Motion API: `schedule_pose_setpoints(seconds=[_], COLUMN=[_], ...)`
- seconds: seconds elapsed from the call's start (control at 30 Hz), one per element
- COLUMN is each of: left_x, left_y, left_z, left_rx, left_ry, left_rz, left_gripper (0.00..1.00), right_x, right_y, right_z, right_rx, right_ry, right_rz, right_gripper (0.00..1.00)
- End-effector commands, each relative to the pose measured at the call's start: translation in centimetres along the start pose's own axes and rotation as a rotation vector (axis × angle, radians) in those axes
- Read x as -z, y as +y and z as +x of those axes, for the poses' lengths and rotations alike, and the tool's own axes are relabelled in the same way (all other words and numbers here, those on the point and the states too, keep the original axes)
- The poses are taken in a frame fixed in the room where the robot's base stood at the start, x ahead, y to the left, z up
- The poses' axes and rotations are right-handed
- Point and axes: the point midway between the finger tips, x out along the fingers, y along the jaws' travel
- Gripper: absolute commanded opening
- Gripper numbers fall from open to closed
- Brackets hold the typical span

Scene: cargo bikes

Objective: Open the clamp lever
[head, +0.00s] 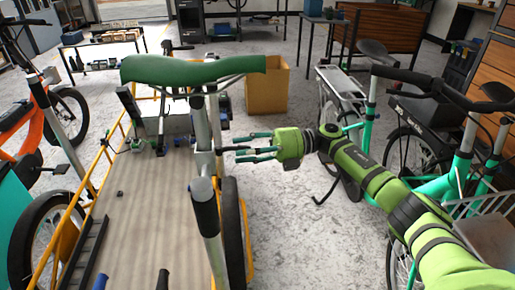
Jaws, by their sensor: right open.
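A cargo bike fills the left and middle of the head view, with a green saddle (190,69) on a silver seat post (200,122). Small dark parts show around the post's lower end; I cannot tell for sure which of them is the clamp lever. My right gripper (238,149) points left toward the post from its right side. Its two dark-tipped fingers are apart with nothing between them. The fingertips look a short way right of the post, and no contact shows. My left gripper is not in view.
A wooden cargo deck (150,210) with a yellow frame lies left of the post. A cardboard box (267,88) stands behind the saddle. Bikes with teal frames stand at the right, and an orange bike (40,95) stands at the left. Grey floor (305,235) is clear below my right arm.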

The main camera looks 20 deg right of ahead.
Motion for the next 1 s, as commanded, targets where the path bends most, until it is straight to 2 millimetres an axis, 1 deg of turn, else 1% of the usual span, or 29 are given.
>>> schedule_pose_setpoints(seconds=[0.17,0.4,0.5,0.6,0.7,1.0], left_x=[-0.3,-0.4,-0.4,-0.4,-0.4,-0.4], left_y=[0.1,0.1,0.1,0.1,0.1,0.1], left_z=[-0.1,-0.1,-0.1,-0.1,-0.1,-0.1], left_rx=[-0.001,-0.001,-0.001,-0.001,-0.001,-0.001], left_ry=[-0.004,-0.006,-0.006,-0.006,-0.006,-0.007], left_rz=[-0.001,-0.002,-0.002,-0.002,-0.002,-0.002], left_gripper=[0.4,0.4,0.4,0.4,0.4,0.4], right_x=[-0.1,-0.2,-0.2,-0.1,-0.1,0.0], right_y=[0.0,-0.1,-0.1,-0.1,-0.2,-0.2], right_z=[-2.9,-8.1,-9.7,-10.8,-11.4,-11.6], right_rx=[0.001,0.002,0.001,0.002,0.002,0.003], right_ry=[-0.007,-0.006,-0.004,-0.002,-0.001,0.0], right_rz=[0.001,0.004,0.003,0.004,0.003,0.004], right_gripper=[0.41,0.41,0.41,0.41,0.41,0.41])
